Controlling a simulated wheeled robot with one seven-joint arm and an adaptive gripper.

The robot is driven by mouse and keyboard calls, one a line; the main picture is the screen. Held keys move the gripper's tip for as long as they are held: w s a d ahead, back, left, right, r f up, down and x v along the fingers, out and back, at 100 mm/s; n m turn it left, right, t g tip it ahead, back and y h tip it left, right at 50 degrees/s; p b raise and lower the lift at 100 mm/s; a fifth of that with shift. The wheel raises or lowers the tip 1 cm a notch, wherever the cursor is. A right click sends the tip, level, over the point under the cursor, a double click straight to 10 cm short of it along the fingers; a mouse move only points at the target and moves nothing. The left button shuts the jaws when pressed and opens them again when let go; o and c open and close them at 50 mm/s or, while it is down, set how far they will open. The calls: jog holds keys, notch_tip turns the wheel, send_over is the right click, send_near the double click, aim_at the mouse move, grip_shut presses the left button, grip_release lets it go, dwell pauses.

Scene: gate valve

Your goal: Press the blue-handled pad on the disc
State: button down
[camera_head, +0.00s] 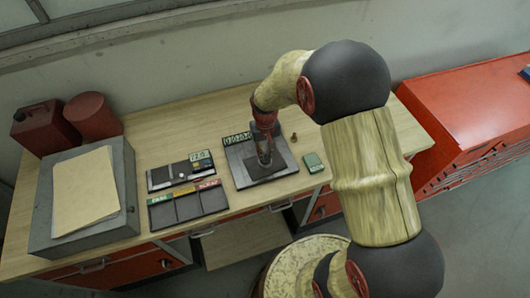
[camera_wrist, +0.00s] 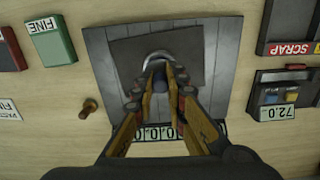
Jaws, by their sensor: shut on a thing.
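My gripper (camera_head: 264,158) reaches down over a grey base plate (camera_head: 240,177) on the wooden bench. In the wrist view, its fingertips (camera_wrist: 166,78) are close together over the middle of the same plate (camera_wrist: 97,45), shut on a small part with a dark blue tint, likely the handle of the blue-handled pad (camera_wrist: 170,72). A rounded grey metal edge, likely the disc (camera_wrist: 158,57), shows just beyond the fingertips, over a darker square sheet (camera_wrist: 135,48). The fingers hide most of the pad and disc, so I cannot tell whether they touch.
A green block marked FINE (camera_wrist: 50,40), a red block (camera_wrist: 10,48) and a brass peg (camera_wrist: 88,108) lie beside the plate. A compartment tray (camera_head: 188,207), a readout unit (camera_head: 180,172), a grey box (camera_head: 80,205) and red cans (camera_head: 92,116) stand left.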

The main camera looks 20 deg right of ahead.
jog(key=shift+s+f+b, duration=0.1)
jog(key=shift+f+b, duration=0.3)
jog(key=shift+f, duration=0.25)
dwell(1.4)
jog(key=shift+r+p, duration=2.15)
jog(key=shift+r, duration=1.45)
jog(key=shift+f, duration=0.1)
